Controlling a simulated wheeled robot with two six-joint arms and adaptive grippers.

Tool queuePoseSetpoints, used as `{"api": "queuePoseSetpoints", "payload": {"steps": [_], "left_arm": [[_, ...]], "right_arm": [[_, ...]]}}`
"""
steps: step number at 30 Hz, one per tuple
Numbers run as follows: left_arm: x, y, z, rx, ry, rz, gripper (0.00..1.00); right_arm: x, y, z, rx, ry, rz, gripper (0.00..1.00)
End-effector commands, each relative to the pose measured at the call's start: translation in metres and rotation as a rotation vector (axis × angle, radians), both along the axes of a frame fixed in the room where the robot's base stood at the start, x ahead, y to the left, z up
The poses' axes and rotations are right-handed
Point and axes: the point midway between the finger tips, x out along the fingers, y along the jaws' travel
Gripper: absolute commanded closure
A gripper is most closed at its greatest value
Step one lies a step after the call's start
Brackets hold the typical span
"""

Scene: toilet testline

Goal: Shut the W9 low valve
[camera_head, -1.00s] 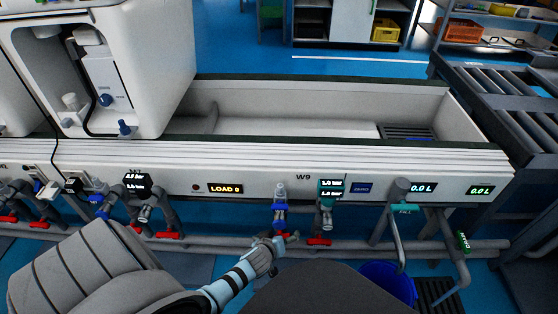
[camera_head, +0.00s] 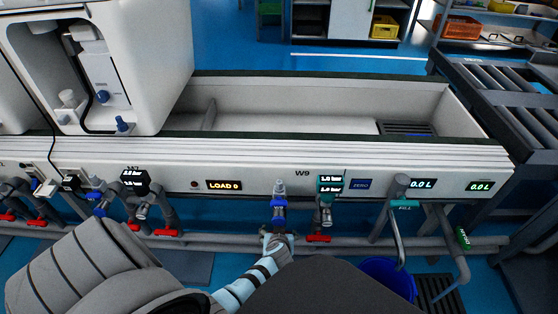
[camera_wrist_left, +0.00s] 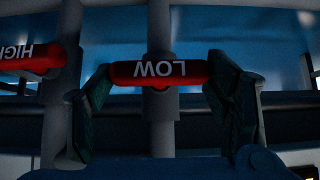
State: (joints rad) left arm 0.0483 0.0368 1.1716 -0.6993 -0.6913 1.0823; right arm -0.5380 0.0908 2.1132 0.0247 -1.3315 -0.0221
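The W9 low valve's red handle, marked LOW upside down (camera_wrist_left: 160,71), is in the middle of the left wrist view. It lies crosswise over an upright pipe. My left gripper (camera_wrist_left: 162,85) has its fingers spread, one at each end of the handle; whether they touch it I cannot tell. In the head view my left gripper (camera_head: 278,243) is below the blue-collared fitting under the W9 label (camera_head: 302,174) and hides the low handle. The red HIGH handle (camera_wrist_left: 32,60) is to the left in the wrist view and just right of my gripper in the head view (camera_head: 318,238). My right gripper is out of view.
A horizontal grey pipe (camera_head: 365,244) runs behind the valves. The teal gauge block (camera_head: 330,184) and the FILL spout (camera_head: 397,215) are to the right. A blue bucket (camera_head: 390,275) stands on the floor. More red handles (camera_head: 167,232) are to the left.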

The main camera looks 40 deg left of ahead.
Motion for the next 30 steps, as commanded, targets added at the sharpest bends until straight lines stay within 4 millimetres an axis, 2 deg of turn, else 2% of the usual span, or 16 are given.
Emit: {"api": "queuePoseSetpoints", "payload": {"steps": [1,3,20,23,28,30], "left_arm": [[0.000,0.000,0.000,-0.001,0.001,0.000,0.17],[0.000,0.000,0.000,-0.001,0.000,0.001,0.10],[0.000,0.000,0.000,-0.007,-0.006,-0.001,0.10],[-0.001,0.002,0.000,-0.056,-0.044,-0.001,0.10],[-0.005,0.006,0.000,-0.297,-0.224,0.000,0.10],[-0.019,-0.003,0.022,-0.299,-0.227,0.000,0.10]], "right_arm": [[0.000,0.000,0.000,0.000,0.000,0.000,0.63],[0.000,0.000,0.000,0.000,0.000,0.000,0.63],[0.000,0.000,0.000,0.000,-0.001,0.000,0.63],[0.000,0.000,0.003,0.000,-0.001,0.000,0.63],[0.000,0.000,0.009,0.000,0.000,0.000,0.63],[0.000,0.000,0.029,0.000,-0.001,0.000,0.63]]}}
